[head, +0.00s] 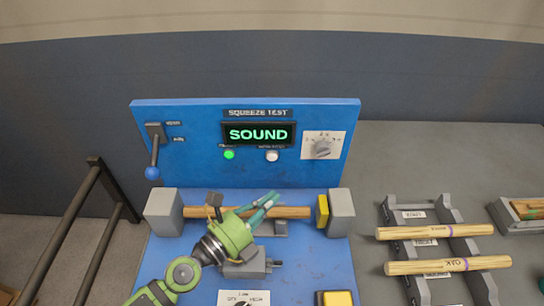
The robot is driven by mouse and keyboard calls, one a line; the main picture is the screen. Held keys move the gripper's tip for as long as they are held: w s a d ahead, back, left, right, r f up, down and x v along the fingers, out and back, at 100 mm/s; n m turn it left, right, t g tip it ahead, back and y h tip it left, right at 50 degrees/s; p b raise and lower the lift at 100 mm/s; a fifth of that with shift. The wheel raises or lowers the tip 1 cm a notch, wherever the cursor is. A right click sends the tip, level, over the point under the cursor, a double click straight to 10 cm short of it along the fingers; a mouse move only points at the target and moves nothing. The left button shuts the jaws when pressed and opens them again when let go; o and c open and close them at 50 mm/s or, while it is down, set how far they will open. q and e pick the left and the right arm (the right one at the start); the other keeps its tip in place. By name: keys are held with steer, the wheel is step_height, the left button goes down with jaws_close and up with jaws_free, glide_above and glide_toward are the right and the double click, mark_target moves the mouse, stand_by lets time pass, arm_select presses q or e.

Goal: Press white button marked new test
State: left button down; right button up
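The white button (272,156) is a small round knob on the blue panel, below the right part of the green "SOUND" display (259,134). The label above it is too small to read surely. My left gripper (274,197) reaches in from the lower left, its teal fingers pointing up and right toward the panel. The fingertips lie close together, with nothing seen between them. They appear below the white button in the picture, apart from it, and overlap the wooden rod (294,212) in view. My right gripper is not in view.
A green lit button (228,155) sits left of the white one. Grey end blocks (341,213) bracket the rod. A grey rack (419,217) holds two rods at right. A yellow button (337,298) is in front.

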mark_target(272, 157)
arm_select(q)
steer(key=w, duration=0.3)
steer(key=shift+w+b, duration=0.15)
steer(key=shift+b, duration=0.2)
steer(key=w+b, duration=0.1)
steer(key=w, duration=0.4)
steer(key=shift+w, duration=0.15)
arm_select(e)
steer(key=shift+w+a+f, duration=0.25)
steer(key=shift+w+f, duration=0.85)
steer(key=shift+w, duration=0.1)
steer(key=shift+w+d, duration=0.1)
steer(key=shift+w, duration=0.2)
arm_select(q)
steer(key=shift+w+b, duration=0.2)
steer(key=shift+b, duration=0.1)
steer(key=shift+w, duration=0.25)
